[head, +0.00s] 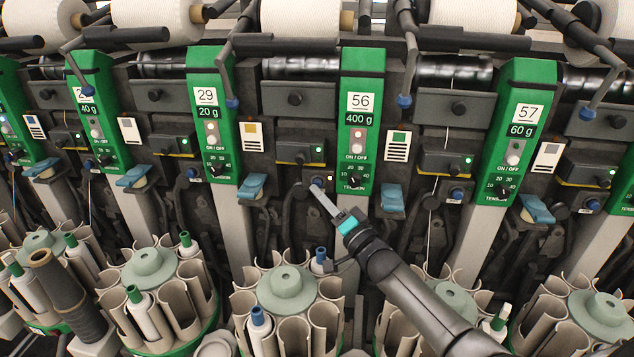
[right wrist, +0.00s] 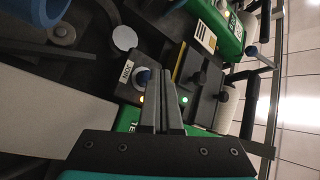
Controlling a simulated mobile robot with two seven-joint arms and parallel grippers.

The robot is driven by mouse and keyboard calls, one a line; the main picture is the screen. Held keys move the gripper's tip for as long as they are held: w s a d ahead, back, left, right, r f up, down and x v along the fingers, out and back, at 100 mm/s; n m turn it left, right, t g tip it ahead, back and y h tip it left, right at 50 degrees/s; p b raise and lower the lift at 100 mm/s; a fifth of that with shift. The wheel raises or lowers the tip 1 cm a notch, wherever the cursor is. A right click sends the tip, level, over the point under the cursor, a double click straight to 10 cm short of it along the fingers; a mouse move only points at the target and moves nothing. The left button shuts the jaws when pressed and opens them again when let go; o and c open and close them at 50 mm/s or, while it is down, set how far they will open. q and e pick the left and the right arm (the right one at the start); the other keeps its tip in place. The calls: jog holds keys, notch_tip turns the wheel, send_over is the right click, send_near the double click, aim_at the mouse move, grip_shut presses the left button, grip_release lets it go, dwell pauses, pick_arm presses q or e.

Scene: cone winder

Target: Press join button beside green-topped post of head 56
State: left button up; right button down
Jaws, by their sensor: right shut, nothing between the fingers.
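The blue join button (head: 318,181) is on a dark box just left of this post. It also shows in the right wrist view as a round blue button (right wrist: 142,75) by a JOIN label. My right gripper (head: 316,189) is shut and empty, its fingertips at the button's lower edge in the head view. In the right wrist view the fingertips (right wrist: 156,73) partly overlap the button's right side; I cannot tell whether they touch. My left gripper is not in view.
Green posts 29 (head: 212,120) and 57 (head: 515,130) flank this head. Another blue button (head: 457,194) sits left of post 57. Bobbin magazines (head: 288,288) stand below, and a dark lever (head: 300,190) is beside the fingertips. White yarn packages (head: 300,18) are above.

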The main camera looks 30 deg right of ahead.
jog(key=shift+s+a, duration=0.15)
jog(key=shift+s, duration=0.1)
jog(key=s+a+p, duration=0.1)
jog(key=s+p, duration=0.1)
jog(key=s+a+p, duration=0.1)
jog(key=s+a, duration=0.1)
jog(key=shift+p, duration=0.4)
jog(key=shift+w, duration=0.1)
dwell(0.7)
